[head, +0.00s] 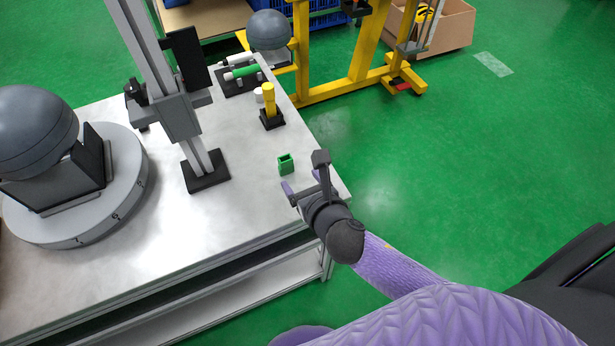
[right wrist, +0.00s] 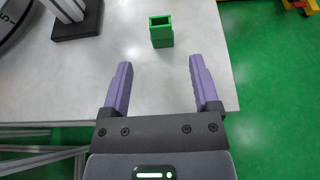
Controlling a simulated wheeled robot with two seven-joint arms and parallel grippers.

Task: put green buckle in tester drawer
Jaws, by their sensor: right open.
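The green buckle (head: 286,165) is a small block-like piece with an opening in its top. It stands on the grey table near its right edge, and it also shows in the right wrist view (right wrist: 161,32). My right gripper (head: 303,183) is open and empty, its purple fingers pointing at the buckle. In the right wrist view the buckle lies beyond the fingertips (right wrist: 160,64), roughly centred between them and apart from them. I cannot make out a tester drawer for certain in either view. My left gripper is not in view.
The drop tower's grey upright (head: 206,158) stands on a black foot left of the buckle. A round platform with a grey ball (head: 38,132) is at the left. A yellow-handled item (head: 269,104) and a dark tray with cylinders stand farther back. Table around the buckle is clear.

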